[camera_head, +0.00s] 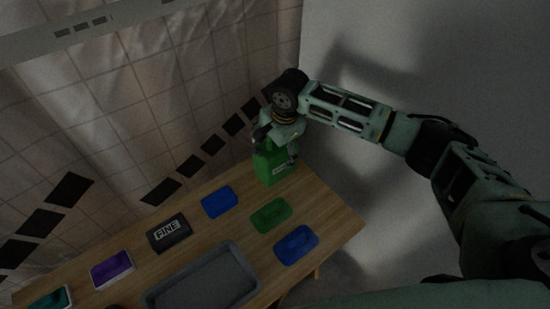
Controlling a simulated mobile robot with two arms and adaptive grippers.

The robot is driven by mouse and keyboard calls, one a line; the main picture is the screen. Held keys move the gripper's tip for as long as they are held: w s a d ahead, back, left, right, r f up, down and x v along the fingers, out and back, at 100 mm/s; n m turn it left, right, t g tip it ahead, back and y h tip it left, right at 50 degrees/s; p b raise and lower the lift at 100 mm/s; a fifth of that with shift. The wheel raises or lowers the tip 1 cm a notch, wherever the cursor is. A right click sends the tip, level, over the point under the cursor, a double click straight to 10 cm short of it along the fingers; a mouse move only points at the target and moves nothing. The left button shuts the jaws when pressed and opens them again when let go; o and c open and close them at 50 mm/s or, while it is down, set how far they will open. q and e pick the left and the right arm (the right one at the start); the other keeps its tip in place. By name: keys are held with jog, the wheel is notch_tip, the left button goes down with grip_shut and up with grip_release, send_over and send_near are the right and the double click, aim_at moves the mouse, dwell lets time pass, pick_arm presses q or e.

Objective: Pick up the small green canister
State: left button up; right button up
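The green canister (272,171) stands upright at the far right corner of the wooden table, near the walls. It is box-shaped with a pale label low on its front. My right gripper (276,147) is over the top of the canister, with its fingers pointing down around or against the upper part. The canister's top is largely hidden by the gripper. I cannot tell whether the fingers press on it. My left gripper does not show.
The wooden table (335,215) holds a grey tray (205,282), a black block marked FINE (169,233), blue blocks (219,202) (296,245), a green block (270,215), a purple block (112,269) and a teal block (50,299). A tiled wall and a grey wall close off the back and right.

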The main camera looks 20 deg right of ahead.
jog(key=c, duration=0.9)
jog(key=shift+r, duration=0.1)
jog(key=shift+c, duration=0.9)
jog(key=shift+w+r, duration=0.1)
jog(key=shift+r, duration=0.05)
